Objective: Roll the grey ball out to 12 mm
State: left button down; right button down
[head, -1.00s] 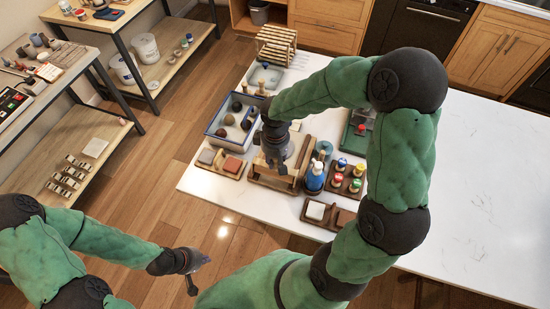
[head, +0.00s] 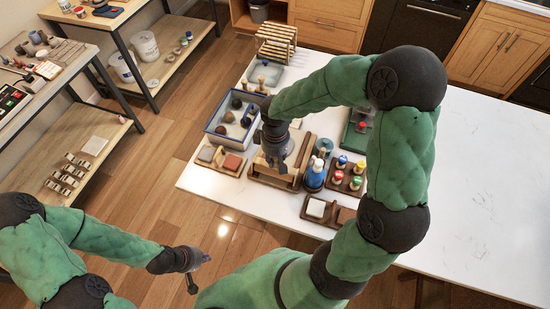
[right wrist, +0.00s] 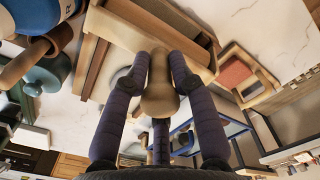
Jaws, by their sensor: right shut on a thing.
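My right gripper (head: 275,160) is over the wooden rolling board (head: 263,178) on the white table. In the right wrist view its fingers (right wrist: 160,70) are shut on a tan wooden handle (right wrist: 160,95) with a flared end. A pale grey round patch (right wrist: 122,78) shows partly behind the fingers; I cannot tell whether it is the grey clay. Several balls, one greyish (head: 229,117), lie in the blue-rimmed tray (head: 208,131); I cannot tell which is the task's ball. My left gripper (head: 199,272) is empty over the floor, fingers apart, away from the table.
A blue bottle (head: 315,178) stands close right of the board, with a rack of coloured-topped jars (head: 341,161) beyond. A wooden holder with grey and red blocks (head: 233,163) is on the left. The table's right side is clear.

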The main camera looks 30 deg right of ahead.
jog(key=shift+f, duration=0.1)
jog(key=c, duration=0.9)
grip_release()
jog(key=shift+c, duration=0.2)
notch_tip(320, 180, up, 12)
jog(key=shift+d+r, duration=0.1)
